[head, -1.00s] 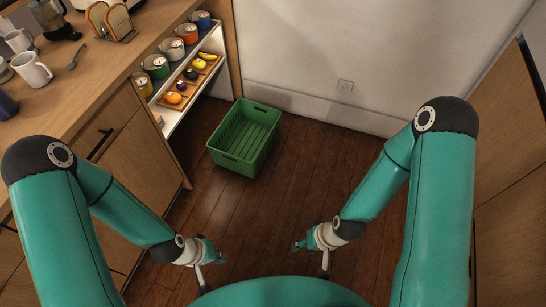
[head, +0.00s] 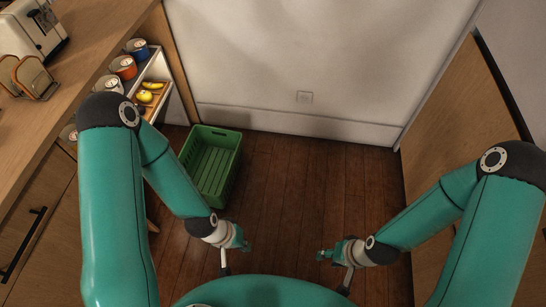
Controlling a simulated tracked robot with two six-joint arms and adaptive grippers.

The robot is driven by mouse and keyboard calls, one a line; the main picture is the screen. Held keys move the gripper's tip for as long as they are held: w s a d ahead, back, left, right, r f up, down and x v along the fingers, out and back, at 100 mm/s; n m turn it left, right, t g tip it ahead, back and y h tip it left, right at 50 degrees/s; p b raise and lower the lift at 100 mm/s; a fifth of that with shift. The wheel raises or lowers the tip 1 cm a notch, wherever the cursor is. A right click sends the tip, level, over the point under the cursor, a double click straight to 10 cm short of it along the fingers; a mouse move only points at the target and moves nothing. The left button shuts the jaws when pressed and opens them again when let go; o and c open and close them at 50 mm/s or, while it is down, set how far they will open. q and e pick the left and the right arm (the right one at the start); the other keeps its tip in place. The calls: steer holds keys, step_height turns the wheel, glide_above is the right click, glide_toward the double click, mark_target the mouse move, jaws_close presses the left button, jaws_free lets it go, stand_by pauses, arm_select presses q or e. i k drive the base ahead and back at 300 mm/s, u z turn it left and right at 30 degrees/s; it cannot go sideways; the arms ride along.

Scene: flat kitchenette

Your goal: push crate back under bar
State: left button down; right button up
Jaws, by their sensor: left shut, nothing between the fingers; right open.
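The green slatted crate (head: 211,174) stands upright and looks empty on the wooden floor, left of centre in the head view. It is close to the end of the counter and the wall, and my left arm hides part of its near left side. My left gripper (head: 236,254) is shut and empty, nearer to me than the crate and apart from it. My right gripper (head: 335,268) is open and empty over bare floor, to the right and well away from the crate. The counter (head: 84,63), perhaps the bar, runs along the left.
A toast rack (head: 28,78) and a toaster (head: 38,30) stand on the counter. A white wall (head: 330,60) closes the back. Floor right of the crate is clear; a wooden panel (head: 455,105) stands at right.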

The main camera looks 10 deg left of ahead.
mark_target(213, 157)
steer(key=z, duration=0.15)
steer(key=i, duration=1.85)
steer(key=u, duration=0.8)
steer(key=k, duration=0.9)
steer(key=u, duration=0.2)
steer(key=i, duration=0.9)
steer(key=z, duration=0.1)
